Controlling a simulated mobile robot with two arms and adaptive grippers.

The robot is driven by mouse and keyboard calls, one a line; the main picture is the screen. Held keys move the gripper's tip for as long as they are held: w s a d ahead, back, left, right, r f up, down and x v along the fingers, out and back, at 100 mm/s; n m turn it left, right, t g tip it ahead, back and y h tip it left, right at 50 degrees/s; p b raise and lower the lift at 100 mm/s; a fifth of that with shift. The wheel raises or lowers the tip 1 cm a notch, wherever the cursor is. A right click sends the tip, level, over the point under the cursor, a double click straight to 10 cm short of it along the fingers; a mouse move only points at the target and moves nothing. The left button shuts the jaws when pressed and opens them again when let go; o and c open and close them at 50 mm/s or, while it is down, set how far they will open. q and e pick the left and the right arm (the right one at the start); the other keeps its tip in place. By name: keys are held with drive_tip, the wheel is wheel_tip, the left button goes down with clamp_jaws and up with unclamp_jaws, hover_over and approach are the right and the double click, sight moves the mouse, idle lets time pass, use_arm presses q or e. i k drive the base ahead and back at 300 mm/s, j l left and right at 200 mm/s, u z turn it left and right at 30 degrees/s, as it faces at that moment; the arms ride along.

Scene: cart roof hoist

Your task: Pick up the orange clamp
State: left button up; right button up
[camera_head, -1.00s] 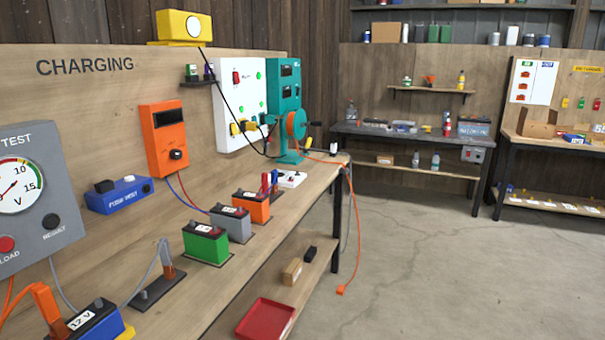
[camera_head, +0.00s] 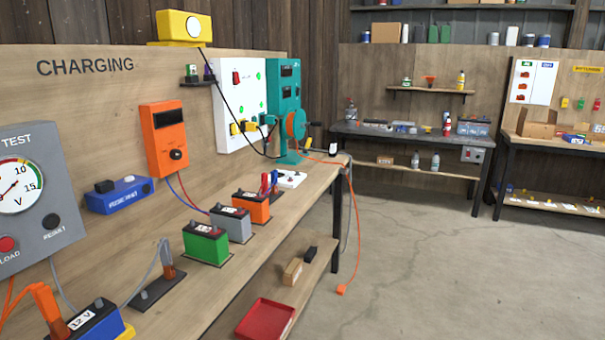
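A bright orange clamp-like piece (camera_head: 46,304) with an orange lead stands at the lower left, beside the blue and black battery marked 12 V (camera_head: 90,321). I cannot tell whether it touches the battery. A smaller dull orange-brown clamp (camera_head: 168,268) with a grey cable stands upright on a black pad (camera_head: 155,291) to the right of that battery. Neither of my grippers shows in the head view.
A green battery (camera_head: 206,245), a grey battery (camera_head: 230,224) and an orange battery (camera_head: 251,207) stand along the bench (camera_head: 205,283). The grey load tester (camera_head: 40,185) is on the wall. A red tray (camera_head: 265,318) lies below. The floor on the right is clear.

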sight(43, 297)
drive_tip(key=u, duration=1.4)
